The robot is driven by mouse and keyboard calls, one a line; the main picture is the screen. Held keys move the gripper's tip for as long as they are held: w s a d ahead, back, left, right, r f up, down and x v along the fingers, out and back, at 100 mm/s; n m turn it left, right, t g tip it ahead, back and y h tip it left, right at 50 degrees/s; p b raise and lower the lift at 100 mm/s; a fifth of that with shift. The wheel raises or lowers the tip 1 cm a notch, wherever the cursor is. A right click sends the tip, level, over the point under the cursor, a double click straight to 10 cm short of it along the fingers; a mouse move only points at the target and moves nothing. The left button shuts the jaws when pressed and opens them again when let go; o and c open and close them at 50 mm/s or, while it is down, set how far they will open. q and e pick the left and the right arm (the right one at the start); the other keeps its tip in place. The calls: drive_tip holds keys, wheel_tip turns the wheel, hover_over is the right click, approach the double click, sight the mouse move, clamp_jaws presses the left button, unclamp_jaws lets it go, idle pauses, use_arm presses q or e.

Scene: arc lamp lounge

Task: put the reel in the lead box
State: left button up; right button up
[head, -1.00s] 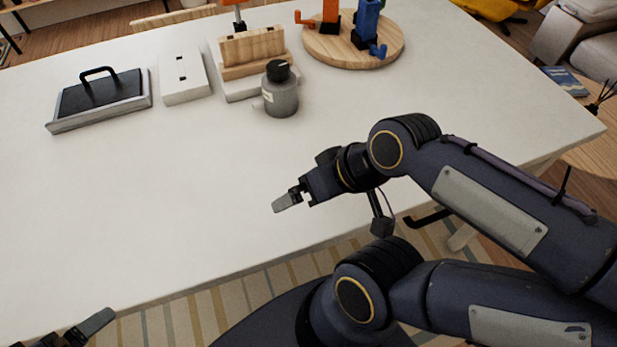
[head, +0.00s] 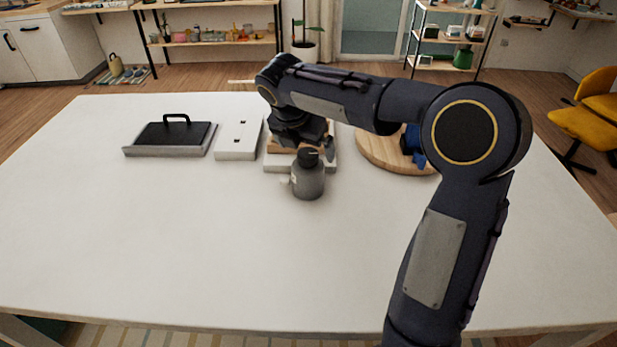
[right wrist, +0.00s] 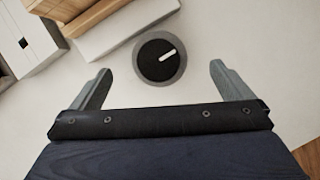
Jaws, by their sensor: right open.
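My right gripper (head: 312,147) is open and empty, behind and above the canister in the head view. I cannot tell which container is the lead box: a grey tray with a black handled top (head: 170,152) and a white slotted box (head: 238,139) stand to the left. My left gripper is out of view.
A white base with wooden blocks (head: 285,168) stands just behind the canister, partly hidden by my right arm. A round wooden board (head: 375,158) with a blue figure (head: 412,145) is at right. The front and left of the white table (head: 150,240) are clear.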

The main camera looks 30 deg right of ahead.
sight(308, 153)
drive_tip(key=x, duration=0.7)
drive_tip(key=shift+a, duration=0.1)
drive_tip(key=c, duration=1.9)
drive_tip(key=shift+r, duration=0.1)
drive_tip(key=shift+w+r, duration=0.1)
drive_tip(key=shift+r, duration=0.45)
drive_tip(key=s+a+r, duration=0.3)
drive_tip(key=r, duration=0.1)
drive_tip(key=s+a+r, duration=0.3)
drive_tip(key=a, duration=0.1)
drive_tip(key=s+a+r, duration=0.3)
drive_tip(key=r, duration=0.1)
drive_tip(key=shift+s+a+r, duration=0.2)
drive_tip(key=shift+s+r, duration=0.05)
drive_tip(key=shift+r, duration=0.1)
